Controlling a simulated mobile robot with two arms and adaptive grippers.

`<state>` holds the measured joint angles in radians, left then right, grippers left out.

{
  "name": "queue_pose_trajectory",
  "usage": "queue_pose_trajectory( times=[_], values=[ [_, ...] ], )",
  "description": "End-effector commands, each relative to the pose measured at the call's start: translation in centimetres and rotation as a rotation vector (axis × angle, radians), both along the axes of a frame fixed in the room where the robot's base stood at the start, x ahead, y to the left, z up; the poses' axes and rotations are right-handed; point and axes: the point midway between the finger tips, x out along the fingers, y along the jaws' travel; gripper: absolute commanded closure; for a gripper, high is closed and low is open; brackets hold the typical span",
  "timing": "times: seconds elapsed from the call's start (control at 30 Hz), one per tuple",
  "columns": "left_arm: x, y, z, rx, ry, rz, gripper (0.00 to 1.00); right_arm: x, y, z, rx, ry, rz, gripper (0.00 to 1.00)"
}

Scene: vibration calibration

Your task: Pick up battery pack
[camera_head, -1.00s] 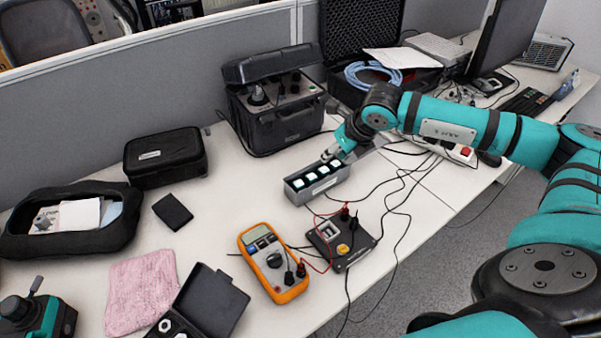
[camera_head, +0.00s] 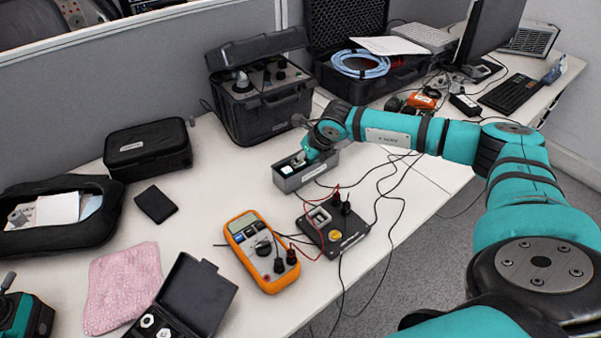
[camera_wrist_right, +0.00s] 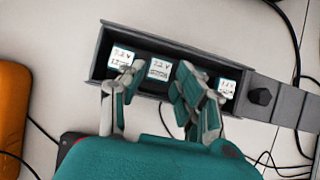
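A grey open-topped box (camera_head: 290,182) stands on the table, holding white-labelled battery packs. In the right wrist view, three show in the box (camera_wrist_right: 185,42): a left pack (camera_wrist_right: 121,58), a middle pack (camera_wrist_right: 160,69) and a partly hidden right pack (camera_wrist_right: 226,87). My right gripper (camera_head: 300,160) is over the box, its fingers pointing down into it. In the wrist view my right gripper (camera_wrist_right: 155,103) has its fingers apart, with the middle pack showing between them. The left finger overlaps the left pack. Contact cannot be told.
An orange multimeter (camera_head: 261,250) and a black device (camera_head: 332,232) with cables are in front of the box. A black instrument case (camera_head: 262,88) stands behind it. A pink cloth (camera_head: 123,288) and black pouches lie left. Cables run to the right.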

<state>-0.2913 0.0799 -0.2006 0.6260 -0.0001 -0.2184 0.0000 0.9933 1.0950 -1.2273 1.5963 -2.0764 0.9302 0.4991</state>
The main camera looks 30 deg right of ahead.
Motion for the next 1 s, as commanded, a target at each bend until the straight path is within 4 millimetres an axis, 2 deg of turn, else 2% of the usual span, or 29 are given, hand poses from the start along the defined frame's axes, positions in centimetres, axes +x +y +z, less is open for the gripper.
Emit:
queue_pose_trajectory(
  times=[0.03,0.1,0.4,0.67,1.0],
  values=[
    [-0.6,0.0,-1.0,0.001,0.009,0.000,0.60,0.4,0.1,-1.1,0.000,0.000,0.000,0.67],
    [-1.2,0.1,-1.4,0.002,0.019,0.000,0.60,0.8,0.1,-1.7,0.000,0.000,0.000,0.67],
    [-1.7,0.1,-1.5,0.003,0.027,0.001,0.60,1.1,0.1,-1.9,0.000,0.000,-0.001,0.67],
    [-1.1,0.1,-1.4,0.002,0.017,0.001,0.60,1.0,0.1,-1.9,0.000,0.000,-0.001,1.00],
    [-0.7,0.1,-1.4,0.001,0.011,0.001,0.60,1.0,0.1,-1.9,0.000,0.000,-0.001,1.00]
  ],
)
